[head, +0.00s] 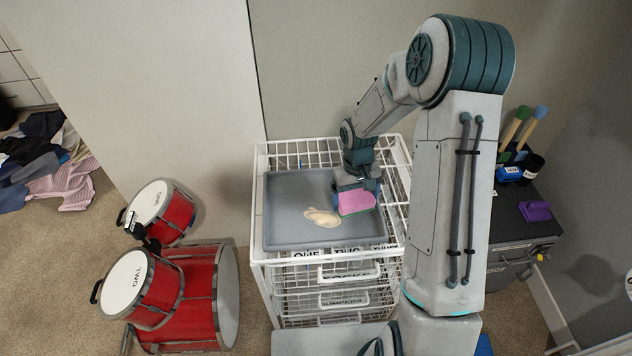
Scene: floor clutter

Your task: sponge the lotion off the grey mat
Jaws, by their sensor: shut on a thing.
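The grey mat (290,205) lies flat on top of a white wire drawer unit. A beige smear of lotion (322,217) sits on the mat, right of its middle. My gripper (357,188) is over the right side of the mat, shut on a sponge (356,203) with a pink face and a green edge. The sponge is just right of the lotion, at or close to the mat's surface. I cannot tell whether it touches the mat or the lotion. The fingertips are partly hidden by the wrist and the sponge.
The white wire drawer unit (262,255) has labelled drawers. Red drums (190,290) stand on the floor to the left. Clothes (60,165) lie at the far left. A dark cabinet (515,225) at right holds a purple thing (535,211), bottles and brushes.

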